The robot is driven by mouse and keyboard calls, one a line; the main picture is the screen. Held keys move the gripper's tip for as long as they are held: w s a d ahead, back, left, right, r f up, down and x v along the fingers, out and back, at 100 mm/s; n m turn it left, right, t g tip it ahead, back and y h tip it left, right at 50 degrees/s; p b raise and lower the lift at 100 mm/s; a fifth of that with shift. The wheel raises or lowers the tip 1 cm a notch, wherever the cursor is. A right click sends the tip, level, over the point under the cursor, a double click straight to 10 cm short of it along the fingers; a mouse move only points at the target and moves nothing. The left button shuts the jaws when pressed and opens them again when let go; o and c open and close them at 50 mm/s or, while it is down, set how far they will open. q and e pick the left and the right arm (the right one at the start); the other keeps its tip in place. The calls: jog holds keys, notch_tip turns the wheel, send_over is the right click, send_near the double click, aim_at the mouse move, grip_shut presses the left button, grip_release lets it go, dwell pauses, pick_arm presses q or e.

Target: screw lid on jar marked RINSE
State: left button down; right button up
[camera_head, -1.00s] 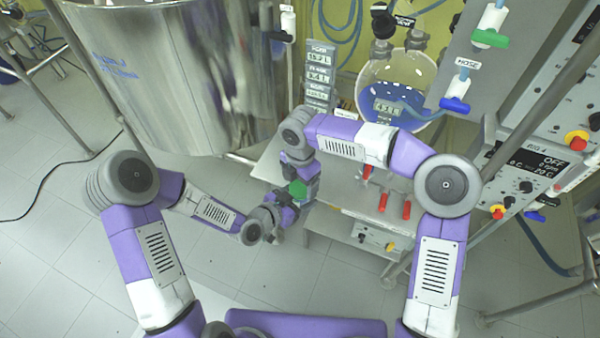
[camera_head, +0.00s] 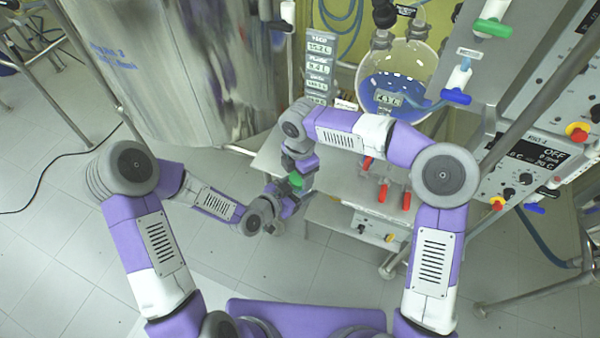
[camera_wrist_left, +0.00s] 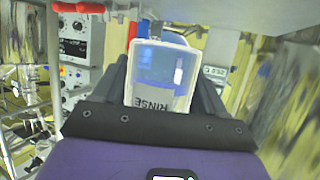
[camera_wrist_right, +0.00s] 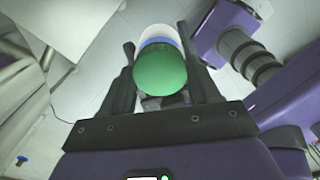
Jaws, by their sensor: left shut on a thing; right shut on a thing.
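The jar marked RINSE (camera_wrist_left: 156,90) shows in the left wrist view, clear-walled, with blue contents and an upside-down label. My left gripper (camera_wrist_left: 160,85) is shut on it from both sides. In the right wrist view, my right gripper (camera_wrist_right: 162,75) is shut on the green lid (camera_wrist_right: 160,70). The jar's pale body and blue band (camera_wrist_right: 158,36) show just beyond the lid, roughly in line with it. I cannot tell whether the lid is seated on the thread. In the head view the green lid (camera_head: 296,181) shows between my two grippers, which meet near the bench's left front edge.
A large steel tank (camera_head: 190,80) stands at the back left.

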jog(key=m, duration=0.4)
jog(key=o, duration=1.2)
jog(key=shift+c, duration=0.2)
jog(key=shift+r, duration=0.1)
notch_tip(320, 180, up, 4)
jog(key=shift+r, duration=0.15)
jog(key=shift+o, duration=1.2)
